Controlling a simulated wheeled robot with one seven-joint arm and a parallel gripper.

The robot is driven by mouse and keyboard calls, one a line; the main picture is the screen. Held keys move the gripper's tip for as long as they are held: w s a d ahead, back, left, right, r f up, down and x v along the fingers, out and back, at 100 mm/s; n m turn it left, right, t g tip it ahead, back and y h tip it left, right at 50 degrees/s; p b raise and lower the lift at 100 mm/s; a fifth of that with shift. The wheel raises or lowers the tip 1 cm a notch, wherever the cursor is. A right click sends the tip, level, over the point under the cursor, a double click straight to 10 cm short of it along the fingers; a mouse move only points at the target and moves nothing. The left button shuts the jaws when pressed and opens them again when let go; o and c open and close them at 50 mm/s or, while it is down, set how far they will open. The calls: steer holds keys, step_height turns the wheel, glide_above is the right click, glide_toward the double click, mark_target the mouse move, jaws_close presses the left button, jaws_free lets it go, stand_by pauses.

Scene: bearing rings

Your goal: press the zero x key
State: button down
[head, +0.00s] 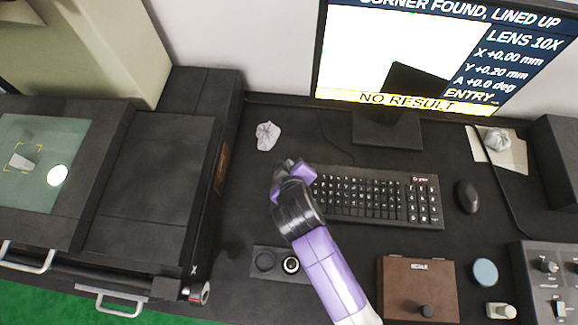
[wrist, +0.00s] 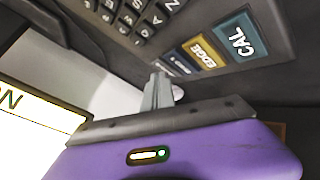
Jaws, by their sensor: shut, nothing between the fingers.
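The black keyboard (head: 375,197) lies on the desk below the monitor. In the wrist view, coloured keys run along the keyboard's edge (wrist: 284,30): a blue CAL key (wrist: 235,40), a gold EDGE key (wrist: 203,53), and a smaller dark key (wrist: 178,67) whose label I cannot read. I cannot tell which key is zero x. My gripper (wrist: 158,92) is shut and empty, its fingertips close to the row beside the dark key; contact cannot be told. In the head view my gripper (head: 279,184) covers the keyboard's left end.
The monitor (head: 445,50) reads X +0.00 mm, Y +0.20 mm, A +0.0 deg, and NO RESULT. A mouse (head: 467,196) lies right of the keyboard. A crumpled paper (head: 267,136) lies behind my gripper. A brown box (head: 420,290) stands in front.

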steer(key=shift+r, duration=0.1)
steer(key=shift+r+p, duration=0.65)
steer(key=shift+p, duration=0.2)
step_height(320, 180, up, 5)
steer(key=p, duration=0.5)
steer(key=shift+r, duration=0.1)
stand_by(1.0)
